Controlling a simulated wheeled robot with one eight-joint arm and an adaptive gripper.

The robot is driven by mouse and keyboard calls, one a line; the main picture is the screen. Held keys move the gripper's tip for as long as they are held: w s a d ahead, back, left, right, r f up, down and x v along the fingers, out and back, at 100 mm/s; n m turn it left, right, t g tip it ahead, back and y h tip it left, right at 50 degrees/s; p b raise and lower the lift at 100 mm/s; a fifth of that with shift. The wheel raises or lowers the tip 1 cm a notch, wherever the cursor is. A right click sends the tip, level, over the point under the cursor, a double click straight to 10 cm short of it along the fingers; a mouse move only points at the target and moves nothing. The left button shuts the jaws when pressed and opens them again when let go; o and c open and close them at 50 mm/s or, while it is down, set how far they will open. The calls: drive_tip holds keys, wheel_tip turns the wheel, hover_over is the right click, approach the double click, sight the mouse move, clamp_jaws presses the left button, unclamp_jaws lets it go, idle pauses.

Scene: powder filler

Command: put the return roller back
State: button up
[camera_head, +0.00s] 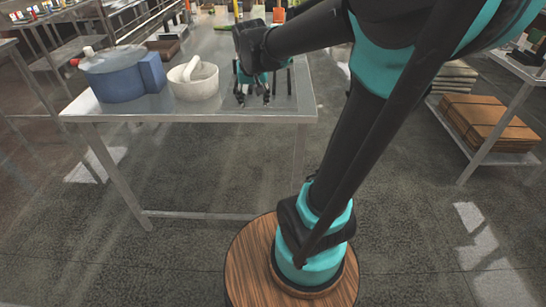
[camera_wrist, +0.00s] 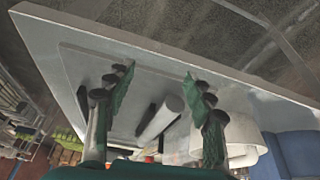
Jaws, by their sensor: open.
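My gripper (camera_head: 254,99) is open, low above the right part of the metal table, with its fingers pointing down. In the wrist view its two green-padded fingers (camera_wrist: 157,78) stand wide apart with nothing clasped. A pale grey cylinder (camera_wrist: 160,118), which looks like the return roller, shows between and beyond the fingers. Dark upright pieces (camera_wrist: 145,119) stand beside it. I cannot tell whether it rests in a holder. In the head view my wrist and fingers hide this spot, and the roller cannot be made out there.
The metal table (camera_head: 140,112) also bears a blue round container (camera_head: 115,80) and a white bowl with a handle (camera_head: 195,85), left of my gripper. Orange items (camera_head: 279,15) stand at the back. A shelf with brown stacks (camera_head: 487,120) is at the right.

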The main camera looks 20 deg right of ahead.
drive_tip(key=s+d+f+n, duration=0.2)
drive_tip(key=s+f, duration=1.2)
drive_tip(key=s, duration=0.3)
drive_tip(key=shift+s+f+y, duration=0.2)
drive_tip(key=shift+f+y, duration=0.15)
drive_tip(key=shift+y, duration=0.05)
